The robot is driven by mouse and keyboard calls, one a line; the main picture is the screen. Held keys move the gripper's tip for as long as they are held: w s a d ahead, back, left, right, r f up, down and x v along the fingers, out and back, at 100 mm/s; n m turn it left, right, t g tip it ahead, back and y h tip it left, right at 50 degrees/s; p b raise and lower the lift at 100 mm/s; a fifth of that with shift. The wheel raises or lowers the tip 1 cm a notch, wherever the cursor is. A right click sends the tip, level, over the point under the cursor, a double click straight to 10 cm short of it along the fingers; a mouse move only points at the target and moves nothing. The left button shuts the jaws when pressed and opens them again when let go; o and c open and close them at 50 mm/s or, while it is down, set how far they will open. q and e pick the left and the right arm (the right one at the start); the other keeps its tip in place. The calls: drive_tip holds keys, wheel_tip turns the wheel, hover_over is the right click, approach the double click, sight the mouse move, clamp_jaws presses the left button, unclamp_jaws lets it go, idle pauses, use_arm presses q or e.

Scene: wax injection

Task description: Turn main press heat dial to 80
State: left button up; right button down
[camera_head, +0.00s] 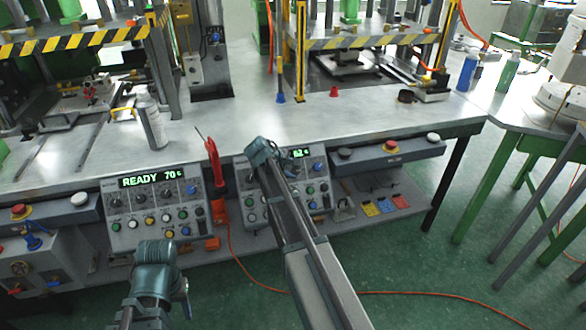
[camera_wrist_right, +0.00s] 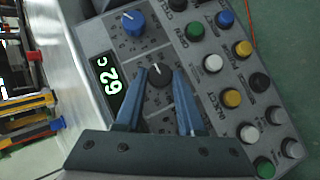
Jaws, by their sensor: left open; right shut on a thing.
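The right control panel (camera_head: 288,185) has a green display (camera_head: 300,153), partly hidden behind my right arm in the head view. In the right wrist view this display (camera_wrist_right: 115,85) reads 62 C. My right gripper (camera_wrist_right: 165,74) is shut on a black dial (camera_wrist_right: 159,73) beside the display, one finger on either side. The dial is hidden behind the arm in the head view. The left control panel (camera_head: 120,215) has a display (camera_head: 152,177) reading READY 70 C. My left gripper (camera_head: 155,253) is open in front of that panel's lower edge; its fingertips are not clear.
A blue knob (camera_wrist_right: 132,22) and several coloured buttons (camera_wrist_right: 232,98) lie close to the held dial. An orange-red tool (camera_head: 214,165) stands between the panels. A spray can (camera_head: 151,122) stands on the bench (camera_head: 225,130) above. An orange cable lies on the floor.

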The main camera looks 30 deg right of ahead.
drive_tip(key=shift+a, duration=0.1)
idle(0.3)
drive_tip(key=c, duration=0.5)
unclamp_jaws()
drive_tip(key=shift+r, duration=0.1)
drive_tip(key=p+v, duration=1)
drive_tip(key=v, duration=0.3)
drive_tip(key=shift+a+r, duration=0.15)
drive_tip(key=shift+r, duration=0.05)
